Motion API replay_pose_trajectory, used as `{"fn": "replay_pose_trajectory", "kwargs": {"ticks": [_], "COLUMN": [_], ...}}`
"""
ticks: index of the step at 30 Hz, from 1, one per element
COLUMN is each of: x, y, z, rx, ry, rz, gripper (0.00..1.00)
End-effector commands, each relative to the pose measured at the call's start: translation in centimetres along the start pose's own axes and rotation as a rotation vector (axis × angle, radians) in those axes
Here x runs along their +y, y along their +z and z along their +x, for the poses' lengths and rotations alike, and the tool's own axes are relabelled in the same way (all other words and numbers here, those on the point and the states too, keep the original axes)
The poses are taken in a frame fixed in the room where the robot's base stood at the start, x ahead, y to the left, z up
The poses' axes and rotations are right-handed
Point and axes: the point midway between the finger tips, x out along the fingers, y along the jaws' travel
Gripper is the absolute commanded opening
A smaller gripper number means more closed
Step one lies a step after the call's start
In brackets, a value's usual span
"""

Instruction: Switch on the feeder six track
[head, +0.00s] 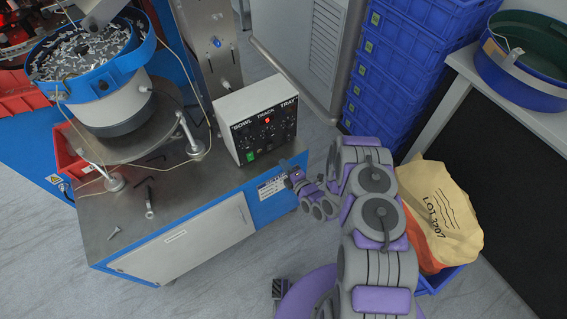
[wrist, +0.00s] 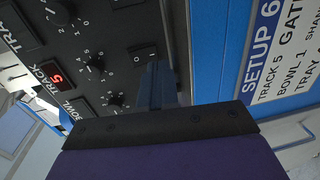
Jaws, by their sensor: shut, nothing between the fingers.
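The feeder control box (head: 258,118) stands on the bench's right end, with BOWL, TRACK and TRAY labels, knobs and a red display (head: 267,121). A green switch (head: 250,156) shows low on its left. My gripper (head: 286,165) is just in front of the box's lower right. In the wrist view, the fingers (wrist: 157,82) are shut and empty, with a black rocker switch (wrist: 145,54) close by their tips; I cannot tell whether they touch. There the TRACK display (wrist: 57,79) reads 5, beside several knobs (wrist: 97,65). The switch's position is unclear.
A SETUP 6 card (wrist: 275,70) is on the blue bench front and lists TRACK 5 and BOWL 1. A vibrating bowl (head: 85,65) full of metal parts stands left. Blue crates (head: 405,75) and a LOT 2207 sack (head: 440,210) are to the right.

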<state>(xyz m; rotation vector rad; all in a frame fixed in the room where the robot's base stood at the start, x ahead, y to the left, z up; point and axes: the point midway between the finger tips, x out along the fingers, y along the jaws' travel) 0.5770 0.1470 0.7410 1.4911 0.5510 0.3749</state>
Motion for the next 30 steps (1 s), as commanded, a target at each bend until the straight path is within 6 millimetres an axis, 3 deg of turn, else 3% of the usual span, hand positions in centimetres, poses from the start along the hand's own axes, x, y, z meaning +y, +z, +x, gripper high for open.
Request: {"fn": "replay_pose_trajectory", "kwargs": {"ticks": [16, 30], "x": [-1.6, -2.0], "y": [0.3, -0.3], "z": [-6.9, -8.2], "rx": [-0.001, 0.003], "ry": [0.001, -0.002], "rz": [0.007, -0.002], "gripper": [0.0, 0.0]}}
